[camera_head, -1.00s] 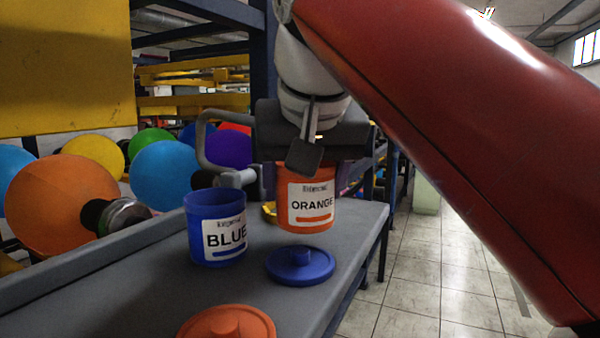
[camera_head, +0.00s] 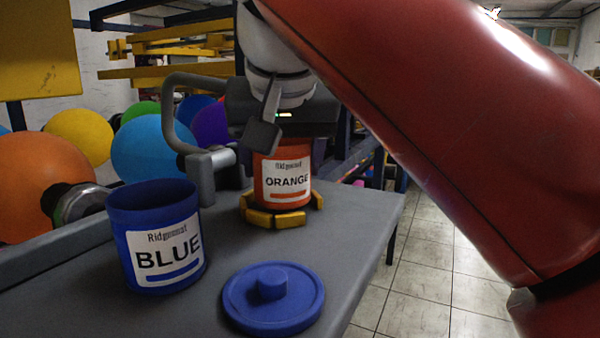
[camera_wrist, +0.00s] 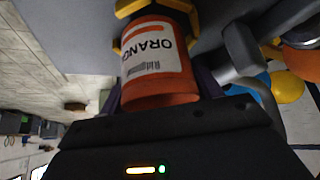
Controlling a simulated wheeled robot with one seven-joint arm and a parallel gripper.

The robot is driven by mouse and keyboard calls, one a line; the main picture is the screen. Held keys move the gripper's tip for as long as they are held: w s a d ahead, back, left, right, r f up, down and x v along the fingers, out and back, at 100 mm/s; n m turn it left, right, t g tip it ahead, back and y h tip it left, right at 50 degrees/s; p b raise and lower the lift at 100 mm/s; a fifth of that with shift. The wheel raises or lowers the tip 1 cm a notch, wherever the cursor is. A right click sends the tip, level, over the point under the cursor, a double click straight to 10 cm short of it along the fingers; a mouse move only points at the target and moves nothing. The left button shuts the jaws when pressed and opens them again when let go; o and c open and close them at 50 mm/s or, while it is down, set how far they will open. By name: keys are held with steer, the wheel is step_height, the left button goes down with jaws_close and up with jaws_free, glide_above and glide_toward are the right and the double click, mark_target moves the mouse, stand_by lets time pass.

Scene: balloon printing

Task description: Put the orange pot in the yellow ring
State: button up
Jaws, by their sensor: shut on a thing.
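The orange pot (camera_head: 283,176), with a white label reading ORANGE, stands upright at the yellow ring (camera_head: 262,219) on the grey table in the head view. Yellow ring segments show around the pot's base, which appears to be inside the ring. My gripper (camera_head: 270,137) is at the pot's upper part, shut on it; the fingers are mostly hidden behind my gripper's body and the pot. In the wrist view the orange pot (camera_wrist: 155,95) appears upside down between the jaws, with the yellow ring (camera_wrist: 127,8) at its base.
An open blue pot (camera_head: 155,240) and a blue lid (camera_head: 272,298) stand on the grey table (camera_head: 360,215) in front. A grey pipe handle (camera_head: 172,105) rises just left of the orange pot. Balloons (camera_head: 150,150) lie behind the table.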

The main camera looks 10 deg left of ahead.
steer(key=shift+w+a+f+b, duration=0.1)
steer(key=shift+f+b, duration=0.1)
steer(key=shift+f, duration=0.15)
steer(key=shift+w+a+f+b, duration=0.1)
steer(key=shift+f+b, duration=0.1)
steer(key=shift+f, duration=0.15)
steer(key=shift+f, duration=0.1)
steer(key=o, duration=1.1)
steer(key=shift+o, duration=0.2)
steer(key=shift+r, duration=0.25)
steer(key=p+v, duration=0.2)
steer(key=v, duration=0.9)
steer(key=shift+s+r+p, duration=0.25)
steer(key=shift+s+p, duration=0.05)
